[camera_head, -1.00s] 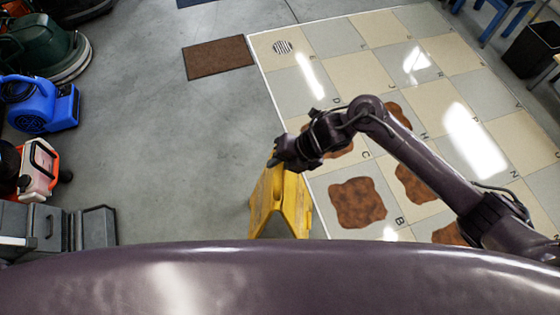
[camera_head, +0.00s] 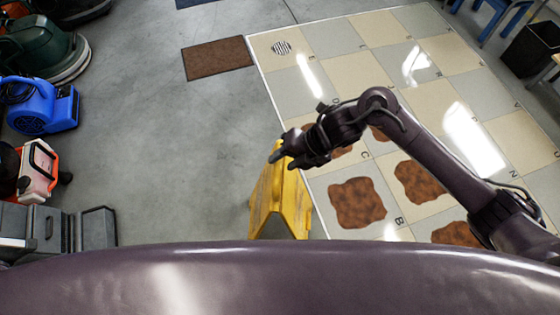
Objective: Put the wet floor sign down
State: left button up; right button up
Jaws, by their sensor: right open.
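The yellow wet floor sign (camera_head: 285,205) stands upright with its legs spread on the grey floor, beside the lower left edge of the tiled area. Its lower part is partly cut off by my own body at the bottom of the view. My right gripper (camera_head: 277,157) is open just above the top of the sign. Whether a finger still touches the sign cannot be told. My left gripper is not in view.
Brown patches (camera_head: 357,203) lie on the tiled floor (camera_head: 360,70) to the right. A brown mat (camera_head: 217,58), a blue blower (camera_head: 42,106) and grey boxes (camera_head: 98,228) stand around. The grey floor left of the sign is clear.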

jog(key=v, duration=0.9)
jog(key=w+f+m+t+y, duration=0.1)
jog(key=w+f+m+t, duration=0.1)
jog(key=w+f+m, duration=0.4)
jog(key=w+f+m+t+y, duration=0.1)
jog(key=w+f+m, duration=0.1)
jog(key=f+m, duration=0.7)
jog(key=s+d+f+m+t+h, duration=0.1)
jog(key=s+d+f+m, duration=0.2)
jog(key=f, duration=0.5)
jog(key=s+d+f+m+t+h, duration=0.1)
jog(key=s+d+f+m+h, duration=0.15)
jog(key=f+m, duration=0.4)
jog(key=s+d+f+m+g+h, duration=0.1)
jog(key=s+d+f+m, duration=0.15)
jog(key=s+f, duration=0.35)
jog(key=s+d+f+m+h, duration=0.1)
jog(key=s+d+f, duration=0.2)
jog(key=s+f, duration=0.25)
jog(key=s+d+f+m+g+h, duration=0.1)
jog(key=s+f, duration=0.3)
jog(key=s, duration=0.7)
jog(key=s+d+f+m+g+h, duration=0.2)
jog(key=s+d+f+m, duration=0.1)
jog(key=s, duration=0.7)
jog(key=shift+s+d+f+m+g, duration=0.3)
jog(key=shift+s+d+f+m, duration=0.1)
jog(key=shift+d+f, duration=0.25)
